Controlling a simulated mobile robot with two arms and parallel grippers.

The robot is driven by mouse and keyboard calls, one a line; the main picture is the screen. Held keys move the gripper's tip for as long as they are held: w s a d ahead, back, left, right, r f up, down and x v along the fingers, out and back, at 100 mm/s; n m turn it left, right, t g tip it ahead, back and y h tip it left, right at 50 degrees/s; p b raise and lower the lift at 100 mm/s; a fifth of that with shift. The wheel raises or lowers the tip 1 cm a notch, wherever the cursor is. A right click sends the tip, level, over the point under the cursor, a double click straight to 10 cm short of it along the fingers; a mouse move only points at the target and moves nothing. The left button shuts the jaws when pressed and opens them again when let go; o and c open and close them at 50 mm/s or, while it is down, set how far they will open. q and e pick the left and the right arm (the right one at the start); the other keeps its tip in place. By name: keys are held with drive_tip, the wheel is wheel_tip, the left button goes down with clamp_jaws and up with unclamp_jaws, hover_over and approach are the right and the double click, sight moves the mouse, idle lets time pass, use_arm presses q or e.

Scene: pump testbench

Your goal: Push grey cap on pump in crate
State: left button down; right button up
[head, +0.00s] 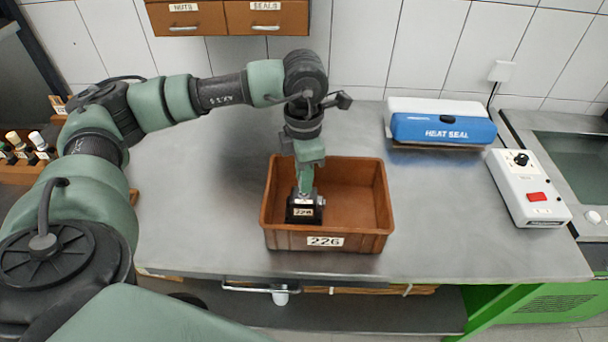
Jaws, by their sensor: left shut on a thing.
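The brown crate (352,240) with a 226 label stands near the front edge of the metal bench. A dark pump (303,216) with a small white label is inside its left part, near the front wall. My left gripper (304,190) points straight down into the crate, directly over the pump. It is shut on what seems to be the grey cap, at the top of the pump. The cap is mostly hidden and too small to make out, so I cannot tell whether it is seated. My right gripper is out of view.
A blue and white heat sealer (443,127) stands at the back right. A white control box (530,188) with a red switch is farther right. Wooden drawers (227,17) hang above the bench. Small bottles (27,147) stand at the left. The crate's right half is empty.

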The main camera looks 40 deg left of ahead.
use_arm(q)
drive_tip(key=shift+f+b, duration=0.4)
drive_tip(key=shift+b, duration=0.25)
idle(1.2)
drive_tip(key=shift+c, duration=1.5)
unclamp_jaws()
drive_tip(key=shift+r+p, duration=0.75)
drive_tip(key=shift+r, duration=0.6)
drive_tip(key=shift+r+p, duration=1.25)
drive_tip(key=shift+r, duration=1)
